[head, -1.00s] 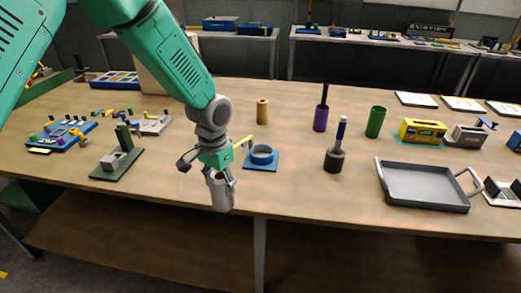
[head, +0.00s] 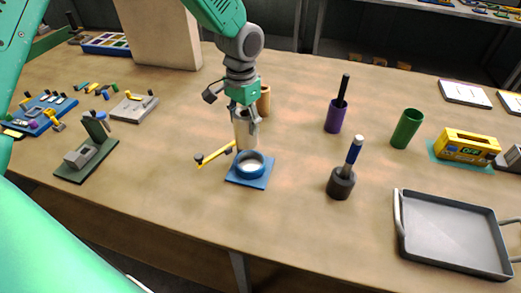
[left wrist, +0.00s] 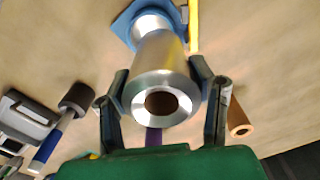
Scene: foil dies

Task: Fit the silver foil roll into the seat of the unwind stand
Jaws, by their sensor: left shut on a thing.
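My left gripper (head: 245,118) is shut on the silver foil roll (head: 244,138) and holds it upright. The unwind stand (head: 262,183) is a blue square base with a raised round ring and a pale inside. The roll's lower end shows just behind and above the ring in the head view; I cannot tell the gap. In the left wrist view my left gripper (left wrist: 160,75) has a finger on each side of the roll (left wrist: 165,72), whose hollow end faces the camera. The blue stand (left wrist: 124,22) shows beyond its far end, partly hidden. My right gripper is not in view.
A yellow bar (head: 213,155) lies left of the stand. A copper-coloured roll (head: 264,102) stands close behind the gripper. A dark cylinder with a blue handle (head: 342,185), a purple cup (head: 334,120) and a grey tray (head: 450,235) stand to the right. The front table area is clear.

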